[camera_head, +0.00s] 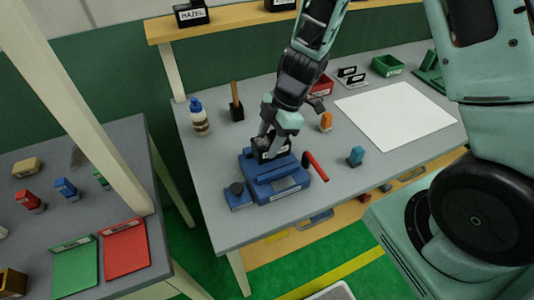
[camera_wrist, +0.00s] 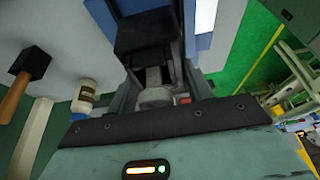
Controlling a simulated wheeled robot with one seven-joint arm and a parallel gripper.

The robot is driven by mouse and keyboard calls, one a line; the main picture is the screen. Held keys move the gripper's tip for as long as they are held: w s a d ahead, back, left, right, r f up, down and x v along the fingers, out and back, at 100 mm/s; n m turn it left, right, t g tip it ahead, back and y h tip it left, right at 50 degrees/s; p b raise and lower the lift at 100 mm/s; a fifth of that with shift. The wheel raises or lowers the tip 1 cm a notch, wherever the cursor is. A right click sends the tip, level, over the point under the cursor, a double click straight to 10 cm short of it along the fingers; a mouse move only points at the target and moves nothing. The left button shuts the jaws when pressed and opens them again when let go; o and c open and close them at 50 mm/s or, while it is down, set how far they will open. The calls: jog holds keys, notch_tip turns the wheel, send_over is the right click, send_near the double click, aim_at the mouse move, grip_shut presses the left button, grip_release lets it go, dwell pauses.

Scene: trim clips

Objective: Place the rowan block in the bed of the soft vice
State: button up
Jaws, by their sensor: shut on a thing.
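The soft vice (camera_head: 285,187) is blue, with a red handle (camera_head: 316,166) at its right, and stands near the table's front edge. My gripper (camera_head: 270,143) is directly above the vice, pointing down. It is shut on a dark block (camera_head: 263,155) with a white label, too small to read. The block is at the vice's top, towards the back; I cannot tell whether it touches the bed. In the wrist view the dark block (camera_wrist: 145,34) is between the fingers, with part of the blue vice (camera_wrist: 203,42) beyond it.
A glue-like bottle (camera_head: 199,118) and a mallet (camera_head: 236,103) stand behind left. An orange piece (camera_head: 326,121) and a teal piece (camera_head: 356,156) stand to the right. A white sheet (camera_head: 395,117) lies farther right. A block labelled HAZEL (camera_head: 192,14) sits on the shelf.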

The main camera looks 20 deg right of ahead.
jog(key=shift+f+b, duration=0.5)
jog(key=shift+f, duration=1.5)
jog(key=shift+f, duration=0.1)
jog(key=o, duration=1.1)
jog(key=shift+c, duration=0.2)
jog(key=p+v, duration=0.3)
jog(key=v, duration=0.9)
jog(key=w+a+r+m+t+h, duration=0.2)
jog(key=a+r+m+t, duration=0.45)
jog(key=r, duration=0.25)
jog(key=s+a+m+g+h, duration=0.1)
jog(key=s+a+m+g, duration=0.1)
jog(key=s, duration=0.9)
jog(key=s+a+r+m+g, duration=0.1)
jog(key=s+g, duration=0.3)
jog(key=s, duration=0.7)
jog(key=shift+a+r+m+h, duration=0.25)
jog(key=shift+a+m+h, duration=0.15)
jog(key=shift+a, duration=0.25)
